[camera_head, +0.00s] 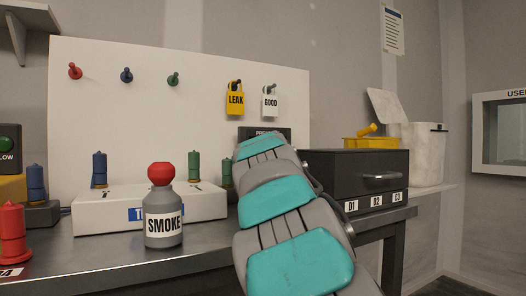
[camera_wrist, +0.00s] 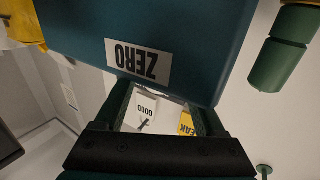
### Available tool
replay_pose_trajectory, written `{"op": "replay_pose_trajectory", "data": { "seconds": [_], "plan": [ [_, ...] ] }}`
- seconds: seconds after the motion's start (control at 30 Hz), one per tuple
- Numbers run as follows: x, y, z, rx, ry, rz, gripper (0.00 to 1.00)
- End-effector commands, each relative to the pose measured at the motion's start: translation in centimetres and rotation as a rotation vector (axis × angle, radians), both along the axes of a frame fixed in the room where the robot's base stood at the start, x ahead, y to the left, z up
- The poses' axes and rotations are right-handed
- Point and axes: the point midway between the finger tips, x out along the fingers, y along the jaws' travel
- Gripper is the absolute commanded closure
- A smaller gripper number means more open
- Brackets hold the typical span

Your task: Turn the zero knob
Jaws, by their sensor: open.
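In the wrist view a large dark teal block (camera_wrist: 190,30) fills the upper middle, close to the camera. It bears a grey label reading ZERO (camera_wrist: 138,63), upside down. My gripper (camera_wrist: 162,98) is open, its two dark fingers reaching up to the block's lower edge with a gap between them. No separate knob shape can be told from the block, and I cannot tell whether the fingers touch it. In the head view a dark box with a partly hidden label starting "PRE" (camera_head: 266,132) stands behind my teal and grey arm, which hides my gripper.
A SMOKE bottle (camera_head: 163,222) with a red top stands left of my arm. Behind it is a white box (camera_head: 110,213) with coloured plugs. LEAK (camera_head: 235,100) and GOOD (camera_head: 270,102) tags hang on the white panel. A dark drawer unit (camera_head: 345,172) stands right.

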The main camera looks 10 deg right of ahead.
Motion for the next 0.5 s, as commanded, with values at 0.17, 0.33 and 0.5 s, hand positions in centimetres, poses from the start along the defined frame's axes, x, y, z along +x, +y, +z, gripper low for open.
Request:
{"op": "replay_pose_trajectory", "data": {
  "seconds": [0.17,0.33,0.5],
  "plan": [
    [0.97,-0.25,0.15,-0.001,-0.003,0.000,0.28],
    [1.08,-0.26,0.13,-0.001,-0.003,0.000,0.28],
    [1.08,-0.25,0.11,0.000,-0.002,0.000,0.36]
  ]
}}
